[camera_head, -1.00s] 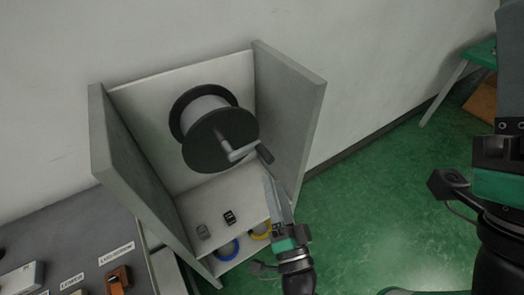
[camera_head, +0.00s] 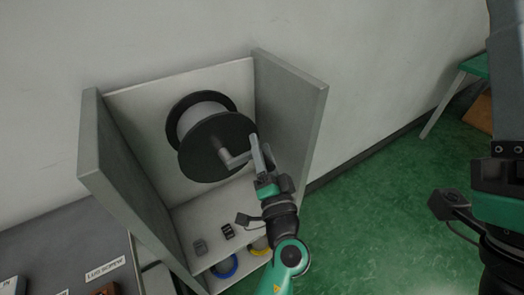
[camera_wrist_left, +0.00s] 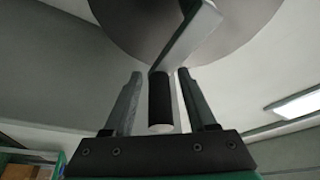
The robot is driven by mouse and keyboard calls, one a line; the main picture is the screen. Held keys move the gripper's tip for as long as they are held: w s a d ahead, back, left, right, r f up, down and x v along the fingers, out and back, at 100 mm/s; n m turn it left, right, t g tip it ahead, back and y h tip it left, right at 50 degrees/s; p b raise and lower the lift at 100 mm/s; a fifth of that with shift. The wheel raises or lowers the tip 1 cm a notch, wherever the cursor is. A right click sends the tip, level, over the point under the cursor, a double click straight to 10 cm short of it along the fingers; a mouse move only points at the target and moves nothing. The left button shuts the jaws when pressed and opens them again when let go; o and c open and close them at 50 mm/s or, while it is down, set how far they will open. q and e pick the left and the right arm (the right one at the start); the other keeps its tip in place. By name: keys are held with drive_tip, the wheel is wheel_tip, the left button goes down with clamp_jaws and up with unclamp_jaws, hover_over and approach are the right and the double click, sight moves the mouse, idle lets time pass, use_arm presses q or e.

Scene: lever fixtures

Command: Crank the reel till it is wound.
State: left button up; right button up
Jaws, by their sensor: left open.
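The reel (camera_head: 207,140) is a black-flanged spool with a pale core, mounted inside a grey open-fronted box. Its grey crank arm (camera_head: 236,160) runs from the hub toward the right. My left gripper (camera_head: 260,152) is at the outer end of the crank and covers the handle in the head view. In the left wrist view the black crank handle (camera_wrist_left: 160,100) stands between the two open fingers (camera_wrist_left: 155,95), with gaps showing on both sides. The crank arm also shows there, against the flange. My right arm's dark gripper parts show at the right edge of the head view; its fingertips are not visible.
The box's right wall (camera_head: 290,115) stands close to my left gripper. Two small items, one grey and one black (camera_head: 227,231), lie on the box floor. A blue ring (camera_head: 225,266) and a yellow ring lie below. A labelled grey panel (camera_head: 60,245) is at lower left.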

use_arm(q)
clamp_jaws()
idle(1.3)
